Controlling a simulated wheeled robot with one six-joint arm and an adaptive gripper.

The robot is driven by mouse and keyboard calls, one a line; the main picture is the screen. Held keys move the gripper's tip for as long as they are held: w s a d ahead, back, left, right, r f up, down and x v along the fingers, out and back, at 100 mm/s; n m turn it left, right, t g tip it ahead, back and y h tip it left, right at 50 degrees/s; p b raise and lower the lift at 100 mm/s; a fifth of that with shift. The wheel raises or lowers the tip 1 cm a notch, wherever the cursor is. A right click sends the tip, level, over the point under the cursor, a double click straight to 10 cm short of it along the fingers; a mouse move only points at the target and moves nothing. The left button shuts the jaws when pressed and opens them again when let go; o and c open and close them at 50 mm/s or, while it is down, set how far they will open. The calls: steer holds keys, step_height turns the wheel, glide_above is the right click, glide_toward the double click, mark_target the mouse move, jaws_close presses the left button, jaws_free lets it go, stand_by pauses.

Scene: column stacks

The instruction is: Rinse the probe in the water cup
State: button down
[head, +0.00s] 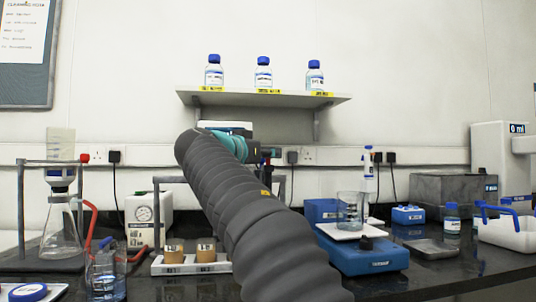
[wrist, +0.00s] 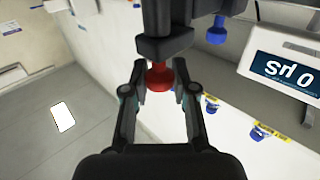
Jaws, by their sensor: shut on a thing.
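In the wrist view my gripper (wrist: 160,78) has its fingers on both sides of a red, rounded end with a dark shaft and block, which I take to be the probe (wrist: 159,77). The probe's tip is out of view. In the head view my gripper (head: 266,153) is in front of the wall below the shelf, partly hidden by my arm. A clear beaker with bluish liquid (head: 106,286) stands at the front left; it may be the water cup. Another clear beaker (head: 350,210) stands on a blue stirrer (head: 362,255) to the right of my arm.
A shelf (head: 330,98) with three blue-capped bottles hangs above. A flask (head: 60,235) on a stand, a gauge box (head: 150,215) and a rack with brown jars (head: 190,258) stand left. A white tray (head: 510,235) and grey box (head: 450,195) are right.

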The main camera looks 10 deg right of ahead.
step_height(320, 180, down, 3)
steer(key=shift+r+b, duration=0.2)
steer(key=shift+b, duration=0.8)
steer(key=shift+r, duration=0.15)
steer(key=c, duration=0.9)
jaws_free()
steer(key=shift+c, duration=0.2)
steer(key=v, duration=1.2)
